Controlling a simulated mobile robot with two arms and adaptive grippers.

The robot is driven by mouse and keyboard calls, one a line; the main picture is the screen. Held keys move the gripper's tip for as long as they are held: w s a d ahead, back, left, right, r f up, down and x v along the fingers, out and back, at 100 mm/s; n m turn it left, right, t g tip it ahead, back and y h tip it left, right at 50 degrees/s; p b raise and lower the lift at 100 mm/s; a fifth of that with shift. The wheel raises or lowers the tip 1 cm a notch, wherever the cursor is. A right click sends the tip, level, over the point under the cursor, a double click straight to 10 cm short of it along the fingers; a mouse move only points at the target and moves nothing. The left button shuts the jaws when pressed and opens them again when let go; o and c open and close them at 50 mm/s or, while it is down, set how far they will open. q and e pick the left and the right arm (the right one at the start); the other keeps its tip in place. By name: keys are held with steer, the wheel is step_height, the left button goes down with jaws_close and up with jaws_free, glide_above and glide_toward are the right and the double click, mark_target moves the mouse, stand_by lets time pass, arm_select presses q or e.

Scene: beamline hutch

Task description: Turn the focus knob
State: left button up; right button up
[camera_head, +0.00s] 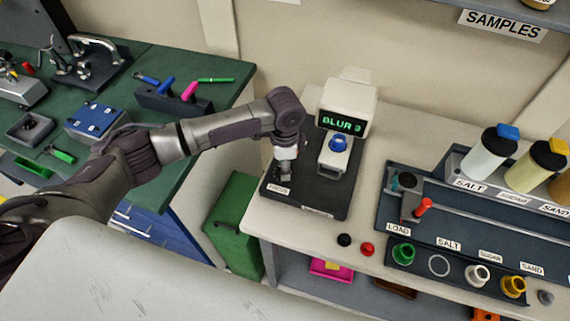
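The instrument (345,100) stands on the light bench with a black base (325,192). Its screen (342,123) reads "BLUR 3" in green. A blue round part (338,144) sits below the screen. A label reading "FOCUS" (278,188) is at the base's front left corner. My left arm reaches in from the left, and my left gripper (284,172) points down over the base just behind this label. The focus knob cannot be made out; the gripper seems to cover that spot. Whether the fingers are open or shut on it does not show. My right gripper is out of view.
Right of the instrument is a dark rack (463,216) with a red-handled part (423,206) and jars labelled salt, sugar and sand. Black (344,240) and red (367,249) knobs lie near the bench's front edge. A green bench (150,60) with tools stands left, beyond a gap.

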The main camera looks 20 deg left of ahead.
arm_select(q)
steer(key=c, duration=0.6)
steer(key=shift+r, duration=0.1)
steer(key=shift+m+p, duration=1.05)
steer(key=shift+m, duration=0.55)
steer(key=shift+m+p, duration=0.6)
steer(key=shift+m, duration=1.2)
steer(key=shift+d, duration=0.1)
steer(key=o, duration=1.2)
steer(key=shift+c, duration=0.2)
